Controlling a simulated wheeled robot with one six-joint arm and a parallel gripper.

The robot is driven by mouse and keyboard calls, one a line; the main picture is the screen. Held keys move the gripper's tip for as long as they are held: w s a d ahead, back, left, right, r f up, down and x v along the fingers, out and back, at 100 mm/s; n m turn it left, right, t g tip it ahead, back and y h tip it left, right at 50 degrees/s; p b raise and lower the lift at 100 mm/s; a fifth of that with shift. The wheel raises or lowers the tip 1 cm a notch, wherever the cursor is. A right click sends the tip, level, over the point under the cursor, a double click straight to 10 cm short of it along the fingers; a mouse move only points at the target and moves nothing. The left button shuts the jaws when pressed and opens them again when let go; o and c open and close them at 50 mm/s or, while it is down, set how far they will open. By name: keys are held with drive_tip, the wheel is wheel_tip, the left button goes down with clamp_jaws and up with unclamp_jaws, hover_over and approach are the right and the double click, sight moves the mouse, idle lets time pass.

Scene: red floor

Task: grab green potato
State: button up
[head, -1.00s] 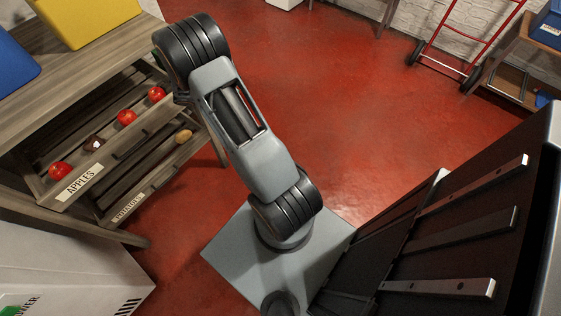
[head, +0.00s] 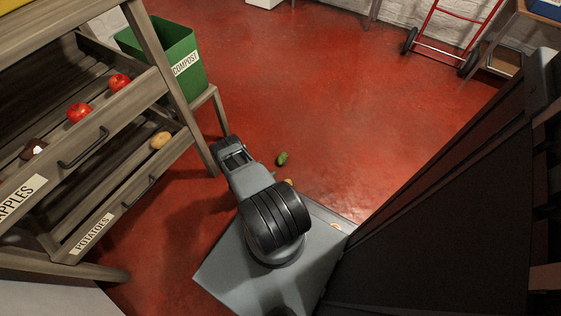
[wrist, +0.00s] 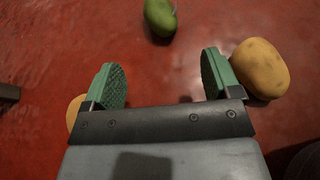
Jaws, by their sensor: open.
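The green potato (head: 282,158) lies on the red floor beyond my arm in the head view. In the wrist view the green potato (wrist: 160,17) is at the top edge, ahead of the fingertips and between their lines, partly cut off by the frame. My gripper (wrist: 160,78) is open and empty, with green pads on both fingers. It is apart from the green potato.
A yellow-brown potato (wrist: 260,68) lies right beside the right finger; another (wrist: 75,112) is partly hidden behind the left finger. A shelf holds an apples drawer (head: 22,198) and a potatoes drawer (head: 92,232). A green compost bin (head: 190,85) stands behind it. Floor to the right is clear.

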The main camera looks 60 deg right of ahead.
sight(279, 161)
drive_tip(key=b+x, duration=0.2)
drive_tip(key=x, duration=0.4)
drive_tip(key=shift+s+a, duration=0.1)
drive_tip(key=shift+s, duration=0.05)
drive_tip(key=shift+b+x, duration=1.3)
drive_tip(key=shift+x, duration=1.4)
drive_tip(key=shift+d, duration=0.5)
drive_tip(key=shift+r, duration=0.1)
drive_tip(key=shift+c, duration=0.3)
drive_tip(key=c, duration=1)
